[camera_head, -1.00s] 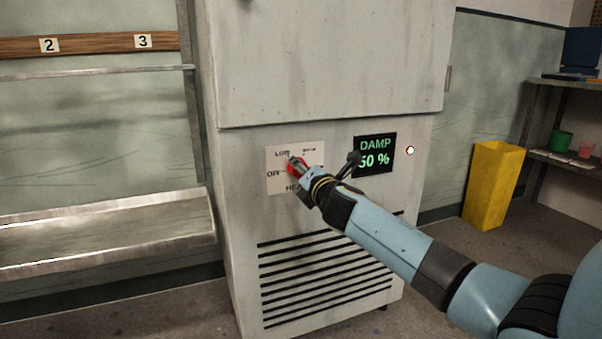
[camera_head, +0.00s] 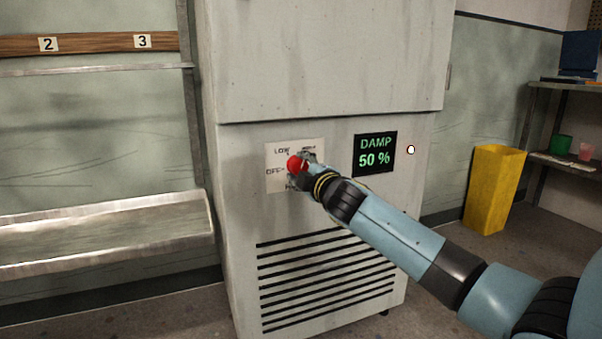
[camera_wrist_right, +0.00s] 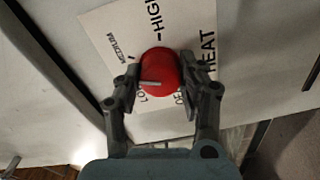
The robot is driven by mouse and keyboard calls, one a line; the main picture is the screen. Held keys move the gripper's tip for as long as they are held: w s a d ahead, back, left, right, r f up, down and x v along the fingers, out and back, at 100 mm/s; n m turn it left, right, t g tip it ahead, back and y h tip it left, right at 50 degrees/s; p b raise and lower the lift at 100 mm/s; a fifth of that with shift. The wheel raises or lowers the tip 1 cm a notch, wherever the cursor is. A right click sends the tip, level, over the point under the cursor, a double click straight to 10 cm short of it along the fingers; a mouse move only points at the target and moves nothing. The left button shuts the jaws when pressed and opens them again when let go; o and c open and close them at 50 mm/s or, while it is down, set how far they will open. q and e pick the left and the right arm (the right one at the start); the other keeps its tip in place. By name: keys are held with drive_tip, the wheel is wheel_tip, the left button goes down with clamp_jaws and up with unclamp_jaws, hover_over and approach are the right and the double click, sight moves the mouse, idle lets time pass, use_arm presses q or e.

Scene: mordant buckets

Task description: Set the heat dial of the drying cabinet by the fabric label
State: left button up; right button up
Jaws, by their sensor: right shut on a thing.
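The drying cabinet (camera_head: 235,215) stands mid-view in the head view. Its white dial plate (camera_head: 275,153) shows LOW and OFF; the wrist view shows MEDIUM, HIGH and HEAT on the plate (camera_wrist_right: 100,25) too. My right gripper (camera_head: 303,169) is shut on the red heat dial (camera_head: 296,164), one finger on each side. The wrist view shows the dial (camera_wrist_right: 158,66) between the fingertips of the gripper (camera_wrist_right: 159,73). A pale pointer mark lies on the dial's side near LOW; I cannot tell its exact setting. No fabric label is visible. My left gripper is out of view.
A display (camera_head: 375,153) right of the dial reads DAMP 50 %, with a small lit white lamp (camera_head: 410,150) beside it. A metal trough (camera_head: 110,225) stands left of the cabinet. A yellow bin (camera_head: 493,190) stands on the floor to the right.

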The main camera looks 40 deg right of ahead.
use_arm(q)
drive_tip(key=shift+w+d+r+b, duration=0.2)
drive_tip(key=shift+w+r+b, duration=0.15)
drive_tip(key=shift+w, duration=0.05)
use_arm(e)
drive_tip(key=shift+f+m, duration=0.15)
drive_tip(key=shift+m, duration=0.95)
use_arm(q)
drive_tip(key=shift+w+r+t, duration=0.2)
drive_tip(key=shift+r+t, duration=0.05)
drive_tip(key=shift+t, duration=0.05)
use_arm(e)
drive_tip(key=o, duration=1.2)
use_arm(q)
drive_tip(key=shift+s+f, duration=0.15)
use_arm(e)
drive_tip(key=v, duration=1.2)
drive_tip(key=shift+d, duration=0.1)
